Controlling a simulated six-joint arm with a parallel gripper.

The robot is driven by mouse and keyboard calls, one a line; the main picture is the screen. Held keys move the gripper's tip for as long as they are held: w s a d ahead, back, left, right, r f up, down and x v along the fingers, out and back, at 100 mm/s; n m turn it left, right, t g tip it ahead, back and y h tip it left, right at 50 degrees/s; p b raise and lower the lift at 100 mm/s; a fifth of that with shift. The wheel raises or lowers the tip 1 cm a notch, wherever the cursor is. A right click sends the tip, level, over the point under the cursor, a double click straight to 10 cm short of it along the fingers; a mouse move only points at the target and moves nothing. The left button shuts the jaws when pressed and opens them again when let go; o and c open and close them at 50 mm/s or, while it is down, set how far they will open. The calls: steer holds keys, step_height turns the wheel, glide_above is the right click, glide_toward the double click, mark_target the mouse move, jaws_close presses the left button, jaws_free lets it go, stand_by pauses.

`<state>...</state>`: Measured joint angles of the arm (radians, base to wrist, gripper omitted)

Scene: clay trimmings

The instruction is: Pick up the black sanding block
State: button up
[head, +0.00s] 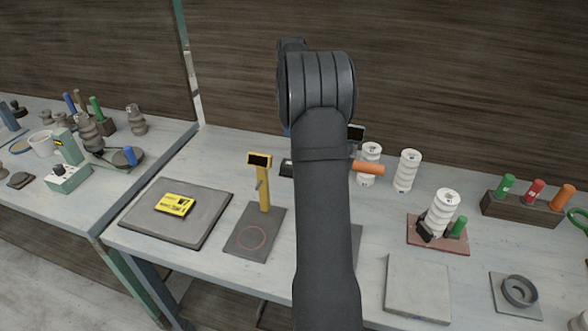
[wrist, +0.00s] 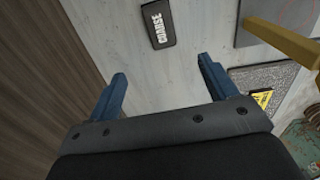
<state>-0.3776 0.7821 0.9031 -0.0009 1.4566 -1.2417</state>
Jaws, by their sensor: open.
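The black sanding block (wrist: 159,24), with white "COARSE" lettering, lies flat on the pale table near the top of the wrist view. In the head view, a small dark block (head: 287,168) shows beside my arm and is partly hidden by it; it appears to be the same block. My gripper (wrist: 162,69) is open and empty, its two blue fingers spread apart. The block is beyond the fingertips, roughly in line with the gap, and not touched. In the head view my arm hides most of the gripper.
A yellow stand (head: 264,187) on a dark plate (head: 237,246) is left of the block in the head view. A grey slab (head: 145,222) bears a yellow packet (head: 176,204). White ribbed cylinders (head: 407,171) and an orange piece (head: 369,168) stand to the right.

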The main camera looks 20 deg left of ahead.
step_height(320, 180, down, 12)
steer(key=shift+r, duration=0.15)
steer(key=shift+d+f, duration=0.15)
steer(key=shift+f, duration=1.25)
steer(key=shift+d+f, duration=0.15)
steer(key=shift+f, duration=1.2)
steer(key=c, duration=1.1)
steer(key=shift+r, duration=0.15)
steer(key=shift+r, duration=0.65)
step_height(320, 180, up, 3)
steer(key=shift+f, duration=0.1)
steer(key=d+r, duration=0.2)
steer(key=d, duration=0.1)
steer(key=s+d+r, duration=0.1)
steer(key=d+r, duration=0.1)
steer(key=d, duration=0.2)
steer(key=s+d+r, duration=0.1)
steer(key=d+r, duration=0.1)
steer(key=d, duration=0.2)
steer(key=shift+s+d+r, duration=0.1)
steer(key=shift+d+r, duration=0.15)
steer(key=shift+r, duration=0.05)
